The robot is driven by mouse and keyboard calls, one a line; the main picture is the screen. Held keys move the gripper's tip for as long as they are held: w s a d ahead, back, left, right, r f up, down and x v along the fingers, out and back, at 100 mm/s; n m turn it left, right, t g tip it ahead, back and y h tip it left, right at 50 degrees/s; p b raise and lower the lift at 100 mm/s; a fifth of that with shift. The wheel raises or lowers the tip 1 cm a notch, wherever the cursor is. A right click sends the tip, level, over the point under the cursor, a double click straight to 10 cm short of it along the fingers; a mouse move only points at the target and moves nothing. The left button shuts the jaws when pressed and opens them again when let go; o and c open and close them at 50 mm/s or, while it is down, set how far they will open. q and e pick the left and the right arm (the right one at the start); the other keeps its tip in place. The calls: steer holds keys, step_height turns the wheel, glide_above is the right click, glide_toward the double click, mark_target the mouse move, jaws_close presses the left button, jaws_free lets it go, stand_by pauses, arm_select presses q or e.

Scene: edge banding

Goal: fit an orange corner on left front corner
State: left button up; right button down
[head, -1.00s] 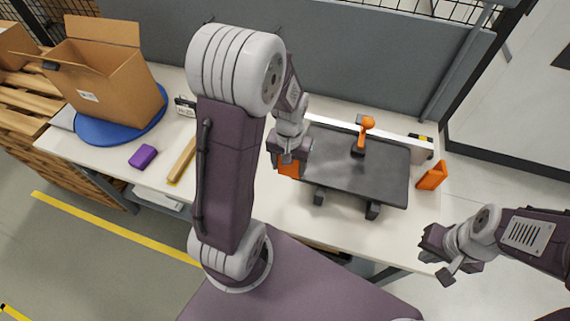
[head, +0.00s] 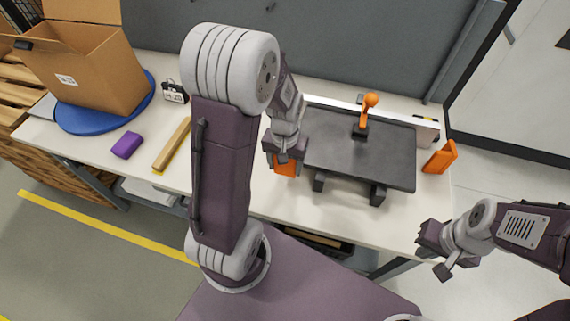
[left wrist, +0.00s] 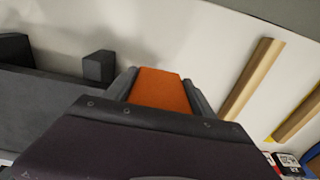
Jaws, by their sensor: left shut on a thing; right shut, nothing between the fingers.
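My left gripper (head: 285,158) is shut on an orange corner (head: 286,168), just left of the dark panel's (head: 365,150) left front corner. In the left wrist view the orange corner (left wrist: 161,90) sits between the two fingers, and the panel's dark side (left wrist: 40,105) is to the left, apart from it. Another orange corner (head: 440,157) stands on the table right of the panel. My right gripper (head: 435,252) is shut and empty, in front of the table's right part. The panel's left edge is partly hidden by my left gripper.
The panel rests on dark blocks (head: 377,195) against a white fence (head: 427,130), with an orange-handled clamp (head: 366,112) on it. A wooden strip (head: 172,144), a purple block (head: 127,144) and a cardboard box (head: 90,70) on a blue disc (head: 75,118) are at left.

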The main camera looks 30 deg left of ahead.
mark_target(285, 175)
arm_select(q)
step_height(285, 175, down, 4)
steer(key=b, duration=0.3)
steer(key=shift+w+d+r, duration=0.2)
steer(key=shift+w+d, duration=0.05)
steer(key=shift+w, duration=0.25)
steer(key=shift+w+d+p, duration=0.2)
steer(key=shift+w+p, duration=0.05)
steer(key=shift+p, duration=0.05)
steer(key=o, duration=1.5)
step_height(285, 175, up, 9)
steer(key=shift+s+p, duration=0.1)
steer(key=shift+p, duration=0.5)
